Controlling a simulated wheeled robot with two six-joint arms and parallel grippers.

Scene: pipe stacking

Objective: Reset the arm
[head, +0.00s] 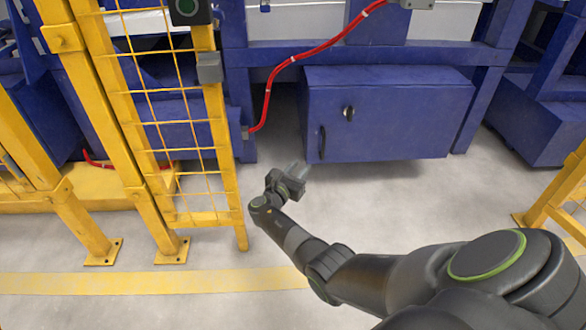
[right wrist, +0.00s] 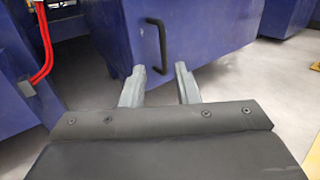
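My right arm reaches in from the lower right of the head view. Its gripper (head: 299,171) is in front of the lower left corner of the blue cabinet (head: 385,115). In the right wrist view the two grey fingers of this gripper (right wrist: 160,86) stand apart with nothing between them. The blue cabinet (right wrist: 190,30) and its black handle (right wrist: 157,45) are beyond the fingertips. I cannot tell whether the fingers touch the cabinet. My left gripper is not in view. No pipe shows in either view.
A yellow mesh fence gate (head: 225,150) stands left of my right gripper, with yellow posts (head: 97,130) further left. A red hose (head: 268,100) hangs left of the cabinet and also shows in the right wrist view (right wrist: 44,45). Grey floor (head: 400,205) is clear before the cabinet.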

